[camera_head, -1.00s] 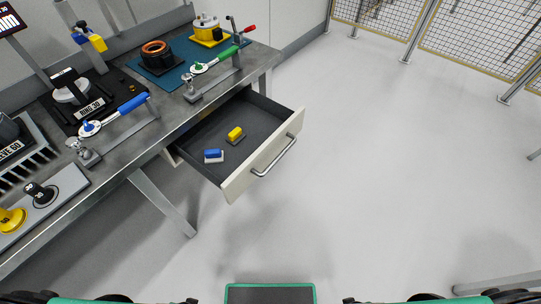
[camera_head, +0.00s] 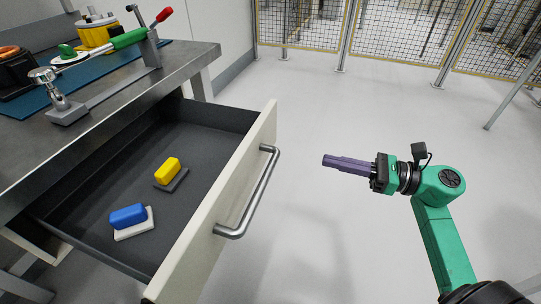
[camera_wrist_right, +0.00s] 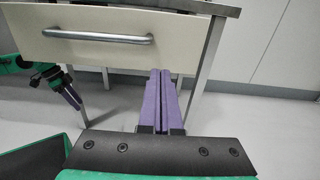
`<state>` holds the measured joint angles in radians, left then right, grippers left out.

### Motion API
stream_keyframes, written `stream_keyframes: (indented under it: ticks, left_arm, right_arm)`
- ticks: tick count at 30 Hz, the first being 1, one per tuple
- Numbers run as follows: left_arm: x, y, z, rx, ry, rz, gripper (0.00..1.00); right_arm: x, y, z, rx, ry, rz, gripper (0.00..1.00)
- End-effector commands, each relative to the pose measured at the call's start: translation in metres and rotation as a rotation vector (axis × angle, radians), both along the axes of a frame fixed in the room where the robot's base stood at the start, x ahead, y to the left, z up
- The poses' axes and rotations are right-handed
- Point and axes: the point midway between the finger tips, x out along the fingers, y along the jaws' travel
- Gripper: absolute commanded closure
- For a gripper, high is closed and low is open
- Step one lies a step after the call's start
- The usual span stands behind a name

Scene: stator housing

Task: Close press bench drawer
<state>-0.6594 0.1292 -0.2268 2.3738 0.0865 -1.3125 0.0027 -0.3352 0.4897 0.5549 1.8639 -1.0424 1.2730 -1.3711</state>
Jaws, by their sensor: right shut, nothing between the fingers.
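The press bench drawer (camera_head: 218,215) is pulled out from under the bench, its cream front facing right in the head view. A grey bar handle (camera_head: 258,195) runs along its front. In the right wrist view the drawer front (camera_wrist_right: 65,20) and handle (camera_wrist_right: 97,37) are ahead, to the upper left. My right gripper (camera_head: 326,161) is shut and empty, its purple fingers pointing left at the drawer front, clearly apart from it. Its fingers also show in the right wrist view (camera_wrist_right: 160,75). My left gripper (camera_wrist_right: 76,104) shows in the right wrist view at the left, small; its jaw state is unclear.
A yellow block (camera_head: 168,170) and a blue block (camera_head: 128,215), each on a flat base, lie in the drawer. A bench leg (camera_wrist_right: 205,70) stands behind. Floor right of the drawer is clear up to a mesh fence.

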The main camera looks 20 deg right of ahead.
Motion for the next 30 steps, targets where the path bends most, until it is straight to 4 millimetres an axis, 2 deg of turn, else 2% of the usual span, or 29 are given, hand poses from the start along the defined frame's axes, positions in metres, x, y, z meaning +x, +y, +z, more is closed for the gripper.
stream_keyframes:
  ticks: [15,18,22,30]
  left_arm:
    - [-0.004,0.007,0.008,0.022,0.030,0.006,0.45]
    - [-0.005,0.008,0.009,0.025,0.039,0.007,0.45]
    - [-0.006,0.009,0.009,0.029,0.046,0.007,0.45]
    - [-0.006,0.010,0.009,0.031,0.046,0.007,0.45]
  right_arm:
    - [0.063,0.086,0.004,0.012,0.001,-0.001,1.00]
    - [0.072,0.098,0.003,0.011,0.002,-0.002,1.00]
    - [0.078,0.106,0.003,0.010,0.004,-0.003,1.00]
    - [0.078,0.107,0.002,0.009,0.004,-0.002,1.00]
